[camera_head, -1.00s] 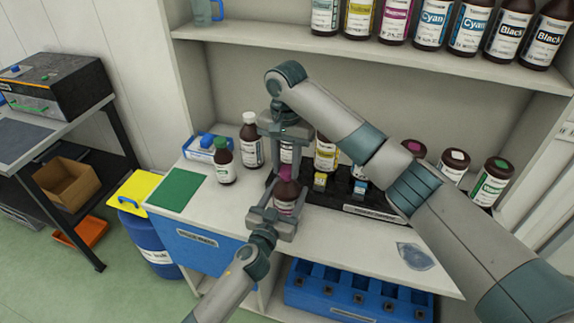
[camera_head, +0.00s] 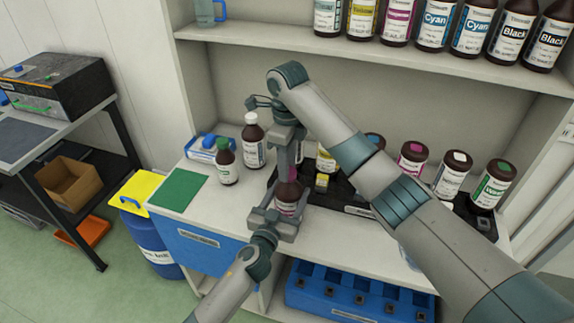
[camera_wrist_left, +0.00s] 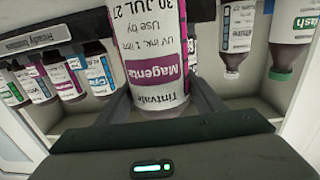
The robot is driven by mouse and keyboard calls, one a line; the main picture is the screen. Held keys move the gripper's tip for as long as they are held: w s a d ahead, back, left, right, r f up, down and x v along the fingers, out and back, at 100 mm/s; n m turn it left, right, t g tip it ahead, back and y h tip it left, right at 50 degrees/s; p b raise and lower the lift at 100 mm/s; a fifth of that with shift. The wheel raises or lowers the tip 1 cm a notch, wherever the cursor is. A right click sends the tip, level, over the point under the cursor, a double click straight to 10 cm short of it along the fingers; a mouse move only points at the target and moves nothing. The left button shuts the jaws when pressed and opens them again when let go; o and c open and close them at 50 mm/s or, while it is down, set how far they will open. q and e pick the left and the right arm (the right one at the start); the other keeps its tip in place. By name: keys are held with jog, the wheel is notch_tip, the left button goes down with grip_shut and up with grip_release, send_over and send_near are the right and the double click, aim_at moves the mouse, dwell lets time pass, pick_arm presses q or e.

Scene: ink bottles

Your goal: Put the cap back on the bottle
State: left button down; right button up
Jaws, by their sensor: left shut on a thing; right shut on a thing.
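A brown Magenta ink bottle (camera_head: 287,194) stands upright at the front of the counter. My left gripper (camera_head: 278,215) is shut around its body. In the left wrist view the bottle's white and magenta label (camera_wrist_left: 160,60) shows between my fingers. My right gripper (camera_head: 289,165) comes down from above, its fingers shut on the magenta cap (camera_head: 293,174) at the top of the bottle. The cap is mostly hidden by the fingers, and I cannot tell how far it is seated on the neck.
A white-capped bottle (camera_head: 253,141) and a green-capped bottle (camera_head: 226,162) stand left of my grippers, by a green mat (camera_head: 179,190). A black tray (camera_head: 352,196) and several bottles stand behind and right. A shelf (camera_head: 400,60) with bottles is above.

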jog(key=shift+w+m, duration=0.1)
jog(key=shift+m, duration=0.2)
jog(key=o, duration=1)
jog(key=shift+r, duration=2.25)
jog(key=shift+c, duration=0.2)
